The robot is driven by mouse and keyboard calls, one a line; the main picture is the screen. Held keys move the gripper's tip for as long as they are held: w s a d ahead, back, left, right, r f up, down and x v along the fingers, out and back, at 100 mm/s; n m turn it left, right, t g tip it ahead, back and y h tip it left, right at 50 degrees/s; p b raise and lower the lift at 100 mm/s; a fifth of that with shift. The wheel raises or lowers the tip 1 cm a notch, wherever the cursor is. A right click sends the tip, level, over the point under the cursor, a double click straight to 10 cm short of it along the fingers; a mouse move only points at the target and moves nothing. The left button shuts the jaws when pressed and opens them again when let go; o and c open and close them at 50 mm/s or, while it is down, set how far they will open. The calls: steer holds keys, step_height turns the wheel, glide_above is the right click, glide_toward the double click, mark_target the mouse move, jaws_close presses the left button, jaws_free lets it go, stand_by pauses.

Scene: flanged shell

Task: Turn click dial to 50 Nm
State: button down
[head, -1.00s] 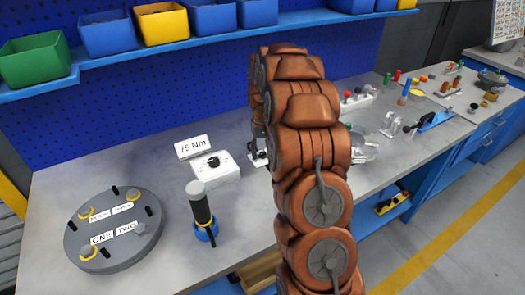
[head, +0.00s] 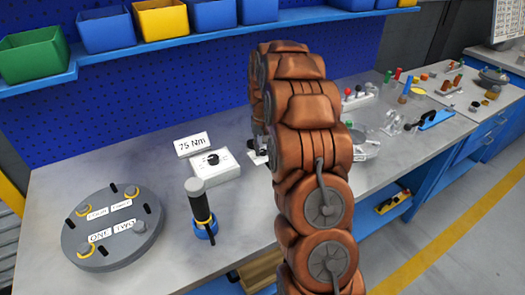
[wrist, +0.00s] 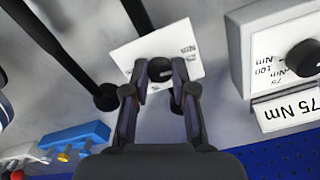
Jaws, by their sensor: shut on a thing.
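In the wrist view my gripper (wrist: 160,70) is shut on a black knob (wrist: 160,78) on a small white plate (wrist: 185,45) with printing ending in "Nm". The fingers sit on both sides of the knob and hide part of it; its pointer setting is unreadable. A white box (wrist: 262,35) with another black dial (wrist: 303,57) stands to the right, marked with Nm values. A "75 Nm" sign (wrist: 288,110) is beside it. In the head view the box (head: 215,170) and sign (head: 192,144) show left of my arm, which hides my gripper.
A grey flanged disc (head: 113,255) with labels, bolts and yellow rings lies at the left of the bench. A black-handled tool (head: 200,205) stands upright in a blue holder near the box. A blue fixture (wrist: 75,137) is at lower left in the wrist view.

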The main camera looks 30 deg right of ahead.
mark_target(263, 151)
steer(key=m+b, duration=0.2)
steer(key=m, duration=0.1)
steer(key=m+b, duration=0.1)
steer(key=shift+f+b, duration=0.25)
steer(key=shift+b, duration=0.1)
steer(key=m+b, duration=0.2)
steer(key=m, duration=0.4)
steer(key=shift+r+b, duration=0.2)
steer(key=shift+b, duration=0.2)
steer(key=shift+m, duration=0.4)
steer(key=c, duration=0.9)
jaws_free()
steer(key=shift+c, duration=0.2)
steer(key=shift+r, duration=0.1)
step_height(263, 151, up, 12)
